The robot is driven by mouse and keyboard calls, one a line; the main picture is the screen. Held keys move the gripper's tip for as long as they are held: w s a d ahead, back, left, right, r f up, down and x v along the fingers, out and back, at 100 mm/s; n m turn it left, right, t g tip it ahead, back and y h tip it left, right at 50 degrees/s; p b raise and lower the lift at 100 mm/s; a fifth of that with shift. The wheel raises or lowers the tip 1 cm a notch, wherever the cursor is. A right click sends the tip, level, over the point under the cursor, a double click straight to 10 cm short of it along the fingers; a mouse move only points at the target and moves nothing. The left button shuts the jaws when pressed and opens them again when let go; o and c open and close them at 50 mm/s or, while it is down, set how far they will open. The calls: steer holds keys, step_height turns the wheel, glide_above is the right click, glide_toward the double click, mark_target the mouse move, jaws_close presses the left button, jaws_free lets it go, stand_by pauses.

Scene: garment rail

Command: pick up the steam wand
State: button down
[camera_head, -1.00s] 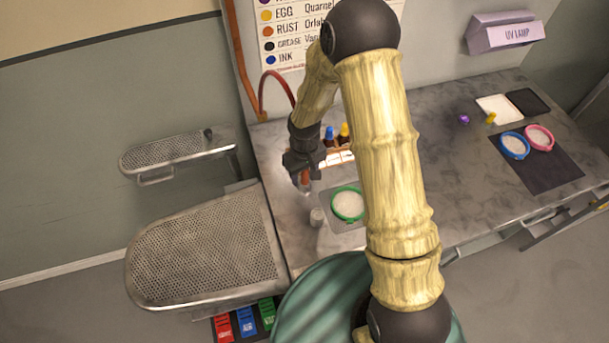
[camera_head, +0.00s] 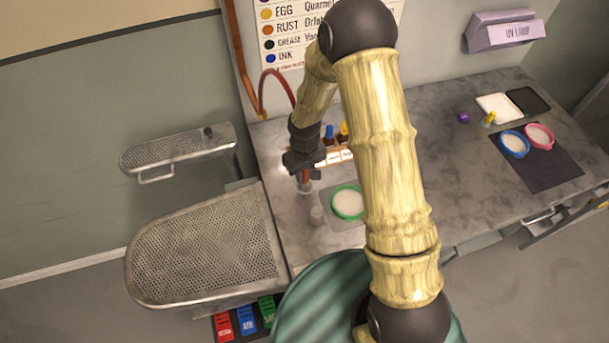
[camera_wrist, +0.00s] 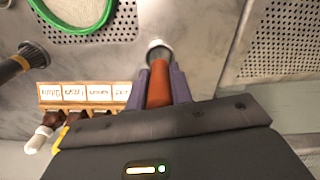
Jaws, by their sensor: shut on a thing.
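The steam wand (camera_wrist: 159,84) has a rust-orange grip and a pale metal end. In the wrist view, my gripper (camera_wrist: 159,80) is shut on it, with a grey-purple finger on each side of the orange grip. The metal end points away past the fingertips, over the grey counter. In the head view, my gripper (camera_head: 304,172) is low over the counter's left part, and a little of the orange wand (camera_head: 305,177) shows below it. I cannot tell whether the metal end touches the counter.
A green-rimmed hoop (camera_head: 348,203) lies just right of my gripper. A rack of bottles (camera_head: 337,155) stands close behind it. A red hose (camera_head: 277,84) arches at the wall. Perforated boards (camera_head: 205,250) are at left.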

steer(key=shift+r, duration=0.1)
step_height(320, 180, up, 10)
steer(key=shift+f+b, duration=0.1)
steer(key=shift+b, duration=0.8)
